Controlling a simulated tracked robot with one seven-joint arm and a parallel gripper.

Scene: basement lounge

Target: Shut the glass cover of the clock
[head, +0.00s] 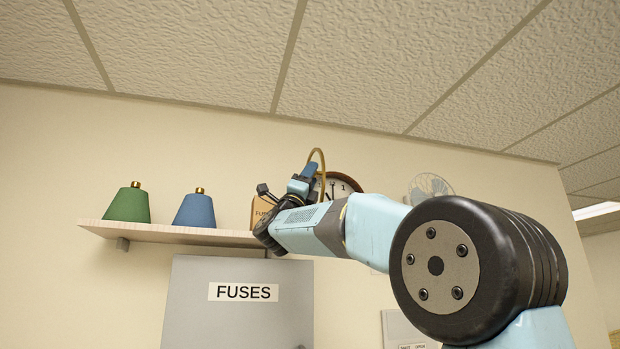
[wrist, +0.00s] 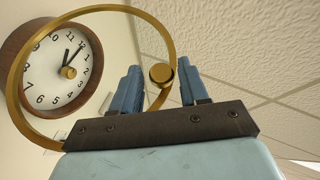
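The round wall clock (wrist: 88,60) has a wooden rim and a white face with black numerals; my gripper partly hides it in the head view (head: 345,183). Its glass cover is a brass ring (wrist: 172,38) swung out from the face, so it stands open. A thin arc of the cover shows in the head view (head: 319,153). A round brass knob (wrist: 161,74) sits on the cover's edge. My gripper (wrist: 158,65) is open, its blue fingers on either side of the knob, with a small gap showing on each side. Whether the knob lies fully between them in depth is unclear.
A wall shelf (head: 170,234) holds a green cone (head: 128,205), a blue cone (head: 195,210) and a cardboard box (head: 260,211) close to my gripper. A grey FUSES cabinet (head: 240,315) is below. A round fan-like object (head: 429,187) is right of the clock.

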